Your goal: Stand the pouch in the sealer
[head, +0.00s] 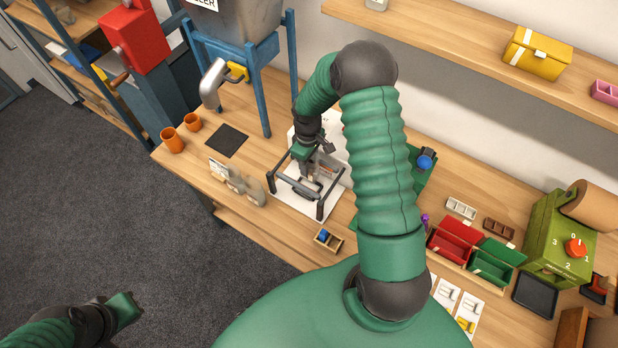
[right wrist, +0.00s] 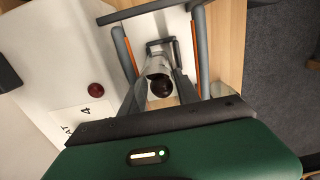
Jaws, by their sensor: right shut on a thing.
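The pouch (right wrist: 159,66) is pale and open at the top in the right wrist view, with a dark brown round thing inside its mouth. My right gripper (right wrist: 160,90) is shut on it, one finger on each side. In the head view, my right gripper (head: 312,165) points down within the dark frame of the sealer (head: 321,208), which has a white base. The frame's bars with orange strips show beside the pouch in the wrist view. Whether the pouch's bottom touches the sealer is hidden. My left gripper (head: 125,308) is over the floor at lower left, its fingers unclear.
Pale printed pouches (head: 245,187) stand left of the sealer near the table's front edge. A small wooden tray (head: 328,240) lies in front. Orange cups (head: 172,140) and a black mat (head: 227,140) are at left. Red and green boxes (head: 455,243) stand at right.

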